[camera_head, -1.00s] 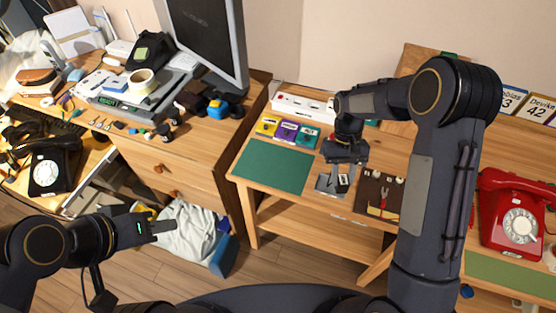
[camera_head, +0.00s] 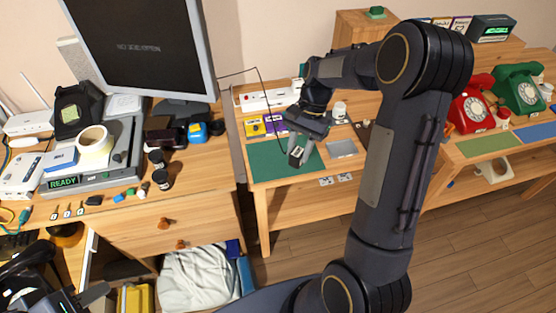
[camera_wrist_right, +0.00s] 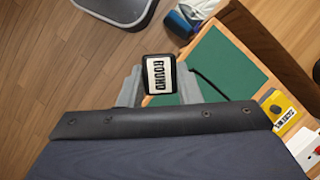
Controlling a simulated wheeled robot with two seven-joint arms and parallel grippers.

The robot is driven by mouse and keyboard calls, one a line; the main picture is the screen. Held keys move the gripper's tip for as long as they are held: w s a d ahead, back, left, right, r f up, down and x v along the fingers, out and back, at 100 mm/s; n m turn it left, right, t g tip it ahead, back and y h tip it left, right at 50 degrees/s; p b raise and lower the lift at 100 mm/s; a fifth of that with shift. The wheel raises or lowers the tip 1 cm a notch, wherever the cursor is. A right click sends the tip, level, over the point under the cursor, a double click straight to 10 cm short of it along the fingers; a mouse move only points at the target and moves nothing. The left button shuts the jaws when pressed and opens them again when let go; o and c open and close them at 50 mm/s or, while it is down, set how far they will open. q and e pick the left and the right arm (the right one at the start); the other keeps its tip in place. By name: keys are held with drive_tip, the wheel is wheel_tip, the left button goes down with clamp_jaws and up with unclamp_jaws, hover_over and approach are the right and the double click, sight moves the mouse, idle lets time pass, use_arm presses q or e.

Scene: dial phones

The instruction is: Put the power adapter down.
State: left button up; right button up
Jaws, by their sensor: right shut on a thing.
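The power adapter (camera_wrist_right: 160,75) is a small black block with a white label reading "ROUND". My right gripper (camera_head: 298,149) is shut on it, with one finger on each side in the right wrist view. In the head view the adapter (camera_head: 295,153) is over the green mat (camera_head: 262,172), at the mat's right part. I cannot tell whether it touches the mat. A dark cord (camera_wrist_right: 207,84) runs from beside the adapter over the mat. My left gripper (camera_head: 95,294) is low at the left edge, partly cut off; its jaws are unclear.
Yellow and purple boxes (camera_head: 254,127) and a white power strip (camera_head: 266,99) stand behind. A thin cable loops down near the monitor (camera_head: 140,45). The mat's left part is clear.

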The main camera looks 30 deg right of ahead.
drive_tip(key=s+d+r+m+t+b, duration=0.1)
drive_tip(key=s+d+r+m+t, duration=0.3)
drive_tip(key=m, duration=0.4)
drive_tip(key=shift+m+g, duration=0.3)
drive_tip(key=shift+g, duration=0.1)
drive_tip(key=w+f, duration=0.3)
drive_tip(key=w, duration=0.1)
drive_tip(key=w+a+f+p, duration=0.1)
drive_tip(key=w+f, duration=0.2)
drive_tip(key=w, duration=0.2)
drive_tip(key=w+a+f+p, duration=0.1)
drive_tip(key=w+f, duration=0.3)
drive_tip(key=w, duration=0.1)
drive_tip(key=shift+w, duration=0.1)
wheel_tip(320, 180, down, 3)
drive_tip(key=shift+d+p, duration=0.1)
drive_tip(key=shift+p, duration=0.2)
